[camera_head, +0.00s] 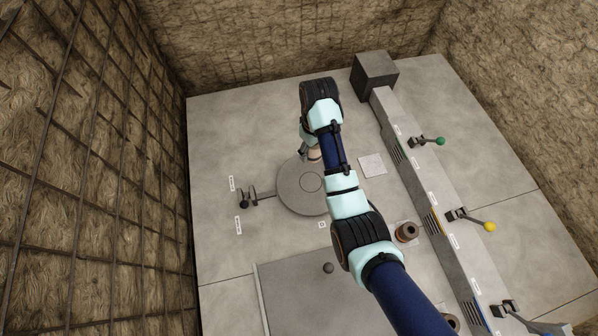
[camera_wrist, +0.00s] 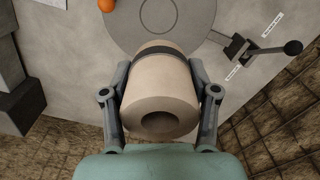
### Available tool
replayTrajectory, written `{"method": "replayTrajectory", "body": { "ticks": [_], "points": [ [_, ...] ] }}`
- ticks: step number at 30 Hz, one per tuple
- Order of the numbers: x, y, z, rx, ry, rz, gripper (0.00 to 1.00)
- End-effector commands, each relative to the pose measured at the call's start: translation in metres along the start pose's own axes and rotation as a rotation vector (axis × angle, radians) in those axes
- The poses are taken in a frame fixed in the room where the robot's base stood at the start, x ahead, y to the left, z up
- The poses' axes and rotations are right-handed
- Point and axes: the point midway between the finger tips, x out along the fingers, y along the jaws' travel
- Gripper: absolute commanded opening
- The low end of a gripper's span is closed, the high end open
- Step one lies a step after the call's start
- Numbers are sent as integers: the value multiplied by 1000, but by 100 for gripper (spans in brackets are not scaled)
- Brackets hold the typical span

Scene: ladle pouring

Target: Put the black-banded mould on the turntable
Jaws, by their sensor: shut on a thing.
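The black-banded mould (camera_wrist: 159,91) is a beige cylinder with a dark hole in its near end and a black band near its far end. My gripper (camera_wrist: 160,85) is shut on its sides in the wrist view. In the head view the mould (camera_head: 314,153) is mostly hidden by my arm, near the back edge of the turntable. The turntable (camera_head: 296,198) is a round grey disc with a marked circle at its centre. In the wrist view the turntable (camera_wrist: 130,22) lies beyond the mould's banded end. I cannot tell whether they touch.
A lever with a black knob (camera_head: 244,203) stands left of the turntable. A pale square plate (camera_head: 372,165) lies to the right. A long grey rail (camera_head: 420,190) has green, yellow and blue levers. Brown moulds (camera_head: 406,232) stand nearer. An orange ball (camera_wrist: 107,5) shows in the wrist view.

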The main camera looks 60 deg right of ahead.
Motion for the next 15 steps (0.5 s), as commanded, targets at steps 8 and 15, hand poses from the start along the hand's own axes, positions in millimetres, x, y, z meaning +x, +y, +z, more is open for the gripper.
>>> {"method": "replayTrajectory", "body": {
  "ticks": [8, 15],
  "points": [
    [83, -1, 1, -1, -4, -2, 14],
    [146, 0, 1, -1, -3, -1, 14]
  ]
}}
